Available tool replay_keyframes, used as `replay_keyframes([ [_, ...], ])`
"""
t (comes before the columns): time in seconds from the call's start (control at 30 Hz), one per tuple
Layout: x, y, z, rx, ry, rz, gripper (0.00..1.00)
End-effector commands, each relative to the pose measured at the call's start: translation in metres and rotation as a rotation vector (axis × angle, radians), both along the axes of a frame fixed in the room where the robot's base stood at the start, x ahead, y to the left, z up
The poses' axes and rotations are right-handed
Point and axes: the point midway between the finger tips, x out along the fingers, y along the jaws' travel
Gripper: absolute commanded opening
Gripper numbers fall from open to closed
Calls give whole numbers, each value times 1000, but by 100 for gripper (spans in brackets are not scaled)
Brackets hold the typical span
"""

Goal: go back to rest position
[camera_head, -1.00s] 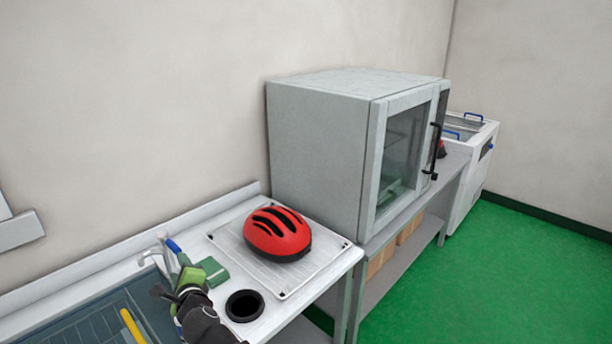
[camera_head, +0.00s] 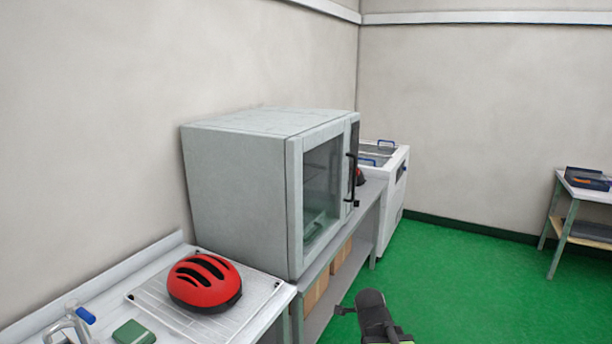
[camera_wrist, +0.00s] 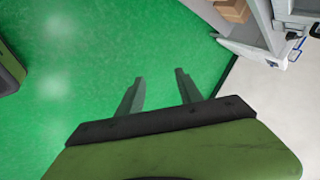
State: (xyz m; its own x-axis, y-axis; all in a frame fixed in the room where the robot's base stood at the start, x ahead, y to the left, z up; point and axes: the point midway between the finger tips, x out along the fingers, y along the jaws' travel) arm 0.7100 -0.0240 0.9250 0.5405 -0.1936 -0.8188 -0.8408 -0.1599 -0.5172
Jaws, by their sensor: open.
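My gripper (camera_wrist: 158,91) shows in the wrist view with its two fingers apart and nothing between them. Green floor (camera_wrist: 90,60) lies behind the fingers. In the head view, part of my arm shows at the bottom edge, right of the bench, in front of the green floor. The fingers cannot be made out clearly there. A red helmet (camera_head: 204,282) with black vents rests on a white grid plate (camera_head: 262,294) on the bench at lower left, well apart from my arm.
A grey cabinet (camera_head: 235,190) with a glass door stands on a shelf table beside the bench. Cardboard boxes (camera_head: 316,292) sit beneath it. A white chest (camera_head: 396,185) stands farther back. A small table (camera_head: 584,192) with a dark tray is at right. Open green floor lies between.

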Motion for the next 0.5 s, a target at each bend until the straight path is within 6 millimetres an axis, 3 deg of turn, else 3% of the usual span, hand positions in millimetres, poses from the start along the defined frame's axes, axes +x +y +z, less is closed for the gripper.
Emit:
replay_keyframes([
  [0.03, -19, -12, -11, -44, 108, 98, 42],
  [0.1, -46, -12, -24, -98, 258, 300, 42],
  [0.3, -112, 19, -42, -175, 547, 974, 42],
  [0.4, -130, 25, -43, -199, 602, 1225, 42],
  [0.5, -137, 25, -43, -229, 622, 1368, 42],
])
